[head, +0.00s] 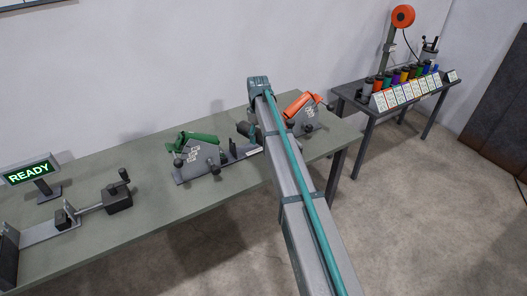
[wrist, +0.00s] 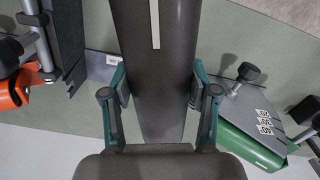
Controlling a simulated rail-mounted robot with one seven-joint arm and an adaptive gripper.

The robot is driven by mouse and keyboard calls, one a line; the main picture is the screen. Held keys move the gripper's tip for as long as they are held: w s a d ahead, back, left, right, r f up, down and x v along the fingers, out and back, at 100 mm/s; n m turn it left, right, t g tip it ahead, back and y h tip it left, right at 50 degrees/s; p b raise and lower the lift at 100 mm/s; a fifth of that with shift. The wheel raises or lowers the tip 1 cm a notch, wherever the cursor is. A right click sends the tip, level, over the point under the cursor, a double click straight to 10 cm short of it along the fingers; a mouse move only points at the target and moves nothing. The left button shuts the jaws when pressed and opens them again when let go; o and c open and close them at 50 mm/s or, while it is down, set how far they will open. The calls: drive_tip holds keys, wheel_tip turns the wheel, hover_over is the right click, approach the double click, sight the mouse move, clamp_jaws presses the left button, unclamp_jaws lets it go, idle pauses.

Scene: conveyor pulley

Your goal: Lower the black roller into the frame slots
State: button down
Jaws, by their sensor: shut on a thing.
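The black roller (wrist: 155,60) fills the middle of the wrist view, a dark cylinder with a white stripe along it. My gripper (wrist: 158,85) has its teal fingers closed on both sides of it. In the head view my arm hides the gripper; a dark piece beside the arm (head: 243,129) looks like the roller's end. The frame has a grey side plate with a green cover (head: 199,139) on the left and one with an orange cover (head: 303,103) on the right. In the wrist view the roller lies between the orange part (wrist: 14,92) and green part (wrist: 245,145). Whether it touches the slots cannot be told.
The grey-green table (head: 140,210) carries a READY sign (head: 32,172) and a clamp-like fixture (head: 117,195) at the left. A side table (head: 400,101) with coloured bins and an orange reel (head: 403,16) stands at the right. The table front between fixture and frame is clear.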

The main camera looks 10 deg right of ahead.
drive_tip(key=w+r+n+p, duration=0.1)
drive_tip(key=w+r+n, duration=0.1)
drive_tip(key=w+n, duration=1.2)
drive_tip(key=shift+w+n, duration=0.25)
drive_tip(key=shift+n, duration=0.15)
wheel_tip(320, 180, down, 7)
drive_tip(key=b, duration=0.2)
drive_tip(key=shift+f, duration=0.15)
idle(1.0)
drive_tip(key=shift+f, duration=1.8)
idle(2.7)
